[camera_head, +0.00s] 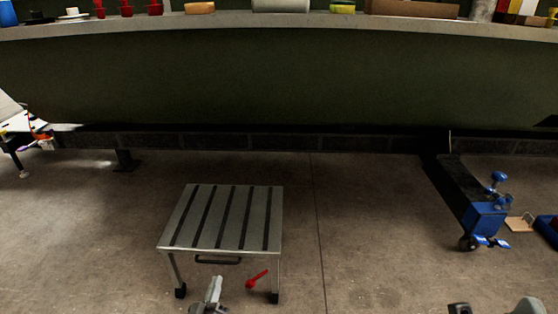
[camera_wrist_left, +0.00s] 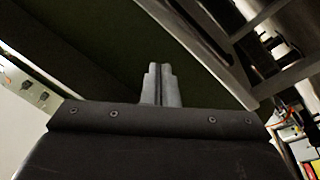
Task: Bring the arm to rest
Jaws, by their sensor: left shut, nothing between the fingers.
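My left gripper (camera_head: 212,292) shows at the bottom of the head view, just in front of a small grey step stool. In the left wrist view its two fingers (camera_wrist_left: 161,84) are pressed together with nothing between them. At the bottom right of the head view a small dark and grey part (camera_head: 460,308) shows at the edge. It may belong to my right arm, but its gripper cannot be made out.
The slatted stool (camera_head: 222,250) stands close by the left gripper, with a red object (camera_head: 257,277) on the floor by its legs. A blue wheeled jack (camera_head: 486,217) stands at right. A long shelf (camera_head: 300,20) holding items spans the back. The middle floor is clear.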

